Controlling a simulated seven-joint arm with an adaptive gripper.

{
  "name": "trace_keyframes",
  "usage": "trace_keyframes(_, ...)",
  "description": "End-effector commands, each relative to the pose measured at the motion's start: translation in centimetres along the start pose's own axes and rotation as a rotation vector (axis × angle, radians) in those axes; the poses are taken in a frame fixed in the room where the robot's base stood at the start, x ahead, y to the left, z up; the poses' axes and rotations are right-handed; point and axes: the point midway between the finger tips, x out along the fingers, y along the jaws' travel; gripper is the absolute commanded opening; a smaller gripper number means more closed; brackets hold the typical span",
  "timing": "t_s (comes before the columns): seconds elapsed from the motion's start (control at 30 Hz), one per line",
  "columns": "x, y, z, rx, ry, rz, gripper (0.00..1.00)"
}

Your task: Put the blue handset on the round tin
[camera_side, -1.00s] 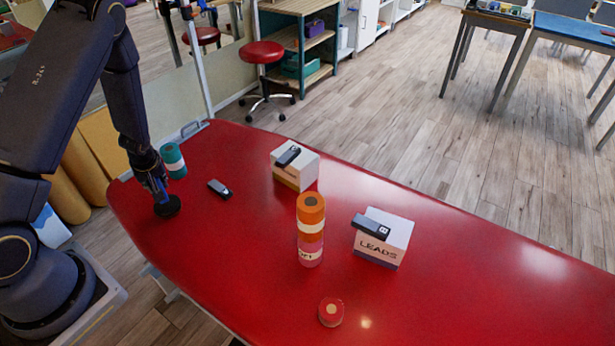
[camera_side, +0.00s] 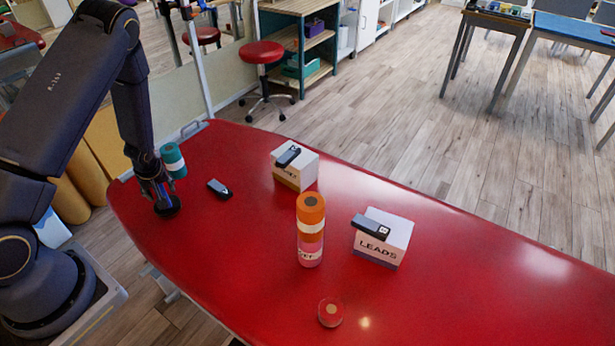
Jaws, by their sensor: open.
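My gripper (camera_side: 160,197) is open at the left end of the red table, low over a dark round base. Something blue shows between its fingers, perhaps the blue handset; the fingers hide most of it, and I cannot tell whether they touch it. A small round red tin (camera_side: 330,312) with a pale centre on its lid stands near the front edge. A dark handset (camera_side: 219,189) lies on the table right of my gripper. Another dark handset (camera_side: 288,156) lies on the rear white box, and a third (camera_side: 371,227) lies on the box marked LEADS.
A teal roll (camera_side: 173,160) is close beside my gripper. The table's right side is clear.

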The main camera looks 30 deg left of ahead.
Motion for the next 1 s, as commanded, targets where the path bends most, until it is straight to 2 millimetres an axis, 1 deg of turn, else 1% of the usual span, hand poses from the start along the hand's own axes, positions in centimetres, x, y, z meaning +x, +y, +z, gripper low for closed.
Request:
trace_keyframes(0.17, -0.5, 0.0, -0.1, 0.000, 0.001, 0.001, 0.54)
trace_keyframes(0.27, -1.8, 0.1, -0.2, 0.000, 0.002, 0.003, 0.54)
trace_keyframes(0.37, -4.0, 0.1, -0.2, -0.001, 0.002, 0.004, 0.54)
trace_keyframes(0.5, -7.3, 0.2, -0.2, 0.000, 0.003, 0.006, 0.54)
trace_keyframes(0.6, -9.3, 0.1, -0.1, 0.001, 0.002, 0.005, 0.54)
trace_keyframes(0.7, -10.9, 0.1, -0.2, 0.001, 0.003, 0.003, 0.54)
trace_keyframes(0.83, -12.1, 0.1, -0.1, 0.003, 0.000, 0.004, 0.54)
trace_keyframes(0.93, -13.8, 0.9, 0.2, 0.026, -0.016, 0.032, 0.54)
trace_keyframes(0.97, -14.6, 1.4, 0.4, 0.041, -0.025, 0.047, 0.54)
trace_keyframes(1.0, -16.0, 2.1, 0.7, 0.070, -0.039, 0.074, 0.54)
